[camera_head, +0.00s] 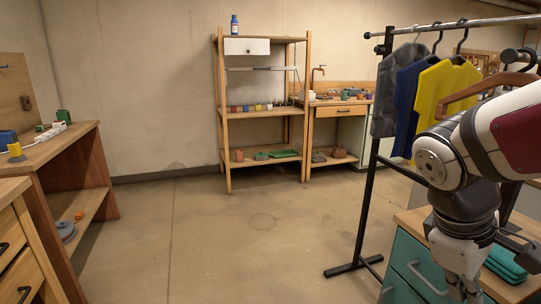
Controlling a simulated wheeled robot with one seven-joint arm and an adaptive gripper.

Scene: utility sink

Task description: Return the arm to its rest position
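My arm (466,160) shows at the right side of the head view, bent so that its end points down. My gripper (464,290) is at the bottom right, in front of the green drawer cabinet (418,262). Its fingertips run down to the lower edge of the picture and are partly cut off, so I cannot tell whether it is open or shut. I see nothing clearly held in it.
A black clothes rack (365,200) with grey, blue and yellow garments (440,88) stands close behind my arm. Folded green cloth (505,263) lies on the cabinet beside the gripper. A wooden shelf (222,120) stands at the back wall. The middle floor (245,245) is clear.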

